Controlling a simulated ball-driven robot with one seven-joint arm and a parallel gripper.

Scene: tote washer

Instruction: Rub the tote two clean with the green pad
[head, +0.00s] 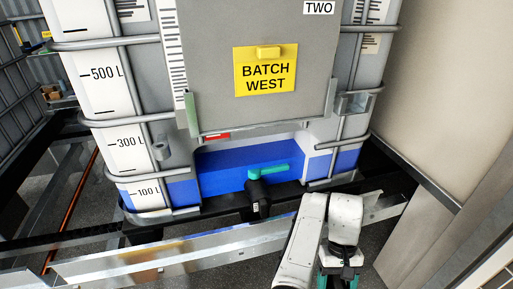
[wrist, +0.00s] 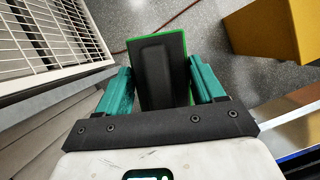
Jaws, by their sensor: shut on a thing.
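Tote two (head: 222,170) stands upright in the head view, a caged tank with litre marks and a blue lower part. A grey front plate (head: 215,60) on it bears the label TWO (head: 319,8) and a yellow BATCH WEST sign (head: 265,83). A black valve with a teal handle (head: 268,173) sticks out at its base. My gripper (wrist: 160,85) is shut on the green pad (wrist: 161,58), whose black back and green edge show between the teal fingers. In the head view the pad is not visible, and my gripper is mostly cut off at the bottom edge.
A metal rail (head: 170,255) runs in front of the tote. A beige wall (head: 435,80) stands close on the right. Another cage (head: 20,110) is at the far left. The wrist view shows a white grille (wrist: 55,35), a yellow block (wrist: 270,35) and speckled floor.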

